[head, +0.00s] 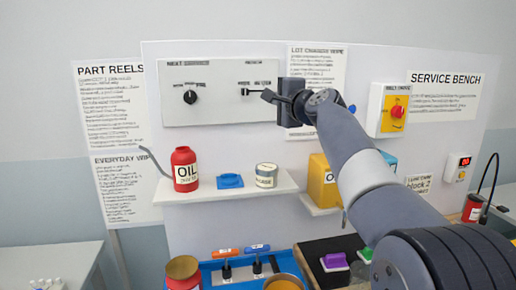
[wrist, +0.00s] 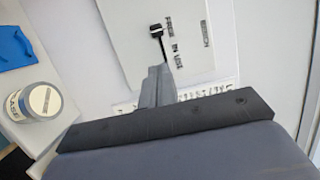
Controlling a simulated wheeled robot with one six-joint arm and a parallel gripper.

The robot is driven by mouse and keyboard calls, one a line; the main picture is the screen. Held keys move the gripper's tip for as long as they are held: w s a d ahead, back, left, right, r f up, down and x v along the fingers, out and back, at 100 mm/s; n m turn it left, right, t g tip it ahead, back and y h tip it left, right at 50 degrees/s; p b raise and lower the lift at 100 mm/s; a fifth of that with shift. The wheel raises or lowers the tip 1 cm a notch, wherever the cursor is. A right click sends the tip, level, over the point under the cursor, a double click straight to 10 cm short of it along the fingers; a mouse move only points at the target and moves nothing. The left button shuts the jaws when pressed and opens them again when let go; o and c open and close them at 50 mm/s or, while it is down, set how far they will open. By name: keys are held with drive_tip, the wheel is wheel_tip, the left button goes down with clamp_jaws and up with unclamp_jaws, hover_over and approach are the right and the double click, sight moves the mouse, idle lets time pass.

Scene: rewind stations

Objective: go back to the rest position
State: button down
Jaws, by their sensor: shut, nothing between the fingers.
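My gripper (head: 268,97) is raised in front of the white control panel (head: 215,110), at its right end. Its fingers are shut and empty, and they point left in the head view. A small black-tipped lever (wrist: 156,30) on the panel shows just beyond the fingertips (wrist: 155,72) in the wrist view. I cannot tell whether the fingers touch the lever. The arm (head: 345,145) reaches up from the lower right and hides part of the board behind it.
A shelf (head: 220,190) below the panel holds a red oil can (head: 185,168), a blue lid (head: 230,181) and a cream tin (head: 266,175). A yellow container (head: 322,181) stands behind my arm. A yellow box with a red knob (head: 395,110) is right of it. A blue tray (head: 207,277) sits below.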

drive_tip(key=p+x, duration=0.5)
drive_tip(key=x, duration=0.5)
drive_tip(key=shift+s+a, duration=0.15)
drive_tip(key=shift+r+p, duration=0.15)
drive_tip(key=shift+p, duration=0.15)
drive_tip(key=shift+r, duration=0.1)
drive_tip(key=shift+s, duration=0.15)
